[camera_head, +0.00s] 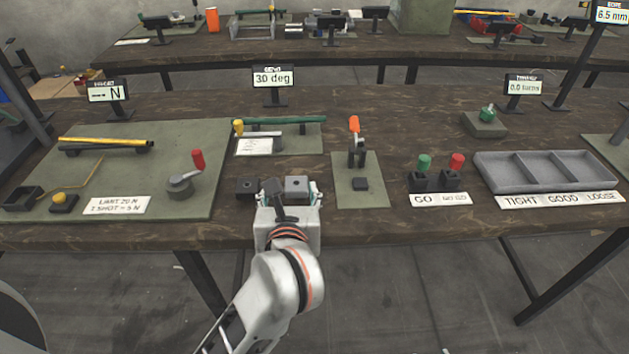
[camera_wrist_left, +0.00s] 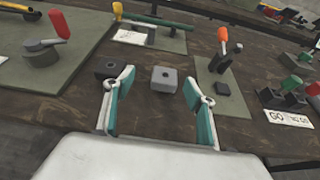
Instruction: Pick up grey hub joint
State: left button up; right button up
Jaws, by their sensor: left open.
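A light grey block with a round hole in its top, the grey hub joint (camera_head: 296,186), sits on the dark wooden table near the front edge. It also shows in the left wrist view (camera_wrist_left: 164,79), centred in the gap between my fingers. My left gripper (camera_head: 290,196) is open and empty, reaching in from the front. Its teal-padded fingers (camera_wrist_left: 159,88) point toward the block, one on each side in the picture; I cannot tell whether the tips reach it. The gripper hides part of the block's front in the head view. My right gripper is not in view.
A dark block with a hole (camera_head: 247,187) sits close left of the hub joint. A green plate with an orange-handled clamp (camera_head: 356,150) stands to the right. Further right are GO/NO GO gauges (camera_head: 424,178) and a grey three-compartment tray (camera_head: 545,171). A red-handled crank (camera_head: 182,182) stands left.

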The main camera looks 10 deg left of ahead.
aim_at(296, 182)
pick_arm(q)
jog(key=shift+w+d+f, duration=0.2)
jog(key=shift+d, duration=0.15)
jog(key=shift+x, duration=1.2)
jog(key=w+f, duration=0.2)
jog(key=w, duration=0.2)
jog(key=shift+w+a+f+b, duration=0.1)
jog(key=shift+a+f+b, duration=0.3)
jog(key=c, duration=1.2)
